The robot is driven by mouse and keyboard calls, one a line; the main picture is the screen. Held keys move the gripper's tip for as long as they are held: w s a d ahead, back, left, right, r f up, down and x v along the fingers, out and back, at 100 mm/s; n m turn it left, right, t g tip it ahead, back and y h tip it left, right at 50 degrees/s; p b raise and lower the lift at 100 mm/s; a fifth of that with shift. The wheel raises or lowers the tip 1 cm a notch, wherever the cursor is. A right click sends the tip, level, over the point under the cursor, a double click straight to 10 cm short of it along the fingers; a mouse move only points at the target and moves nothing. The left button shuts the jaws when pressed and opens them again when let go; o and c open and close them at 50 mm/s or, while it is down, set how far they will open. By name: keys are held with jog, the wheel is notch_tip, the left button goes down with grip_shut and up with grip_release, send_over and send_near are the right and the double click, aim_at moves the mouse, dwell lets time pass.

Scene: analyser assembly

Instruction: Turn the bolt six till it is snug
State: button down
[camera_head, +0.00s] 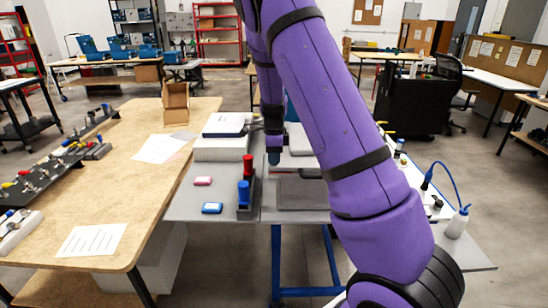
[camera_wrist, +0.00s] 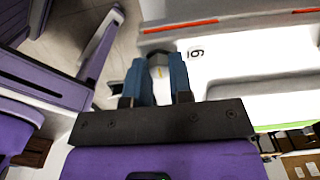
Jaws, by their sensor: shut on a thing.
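In the head view my gripper (camera_head: 273,155) points down over the grey worktop, partly behind my arm. The bolt cannot be made out there.
A holder with a red-topped piece (camera_head: 247,166) and a blue-topped piece (camera_head: 243,193) stands left of my gripper. Orange strips (camera_wrist: 180,27) mark the housing.

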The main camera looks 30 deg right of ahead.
dwell(0.4)
jog(key=c, duration=1)
grip_release()
notch_tip(320, 180, up, 11)
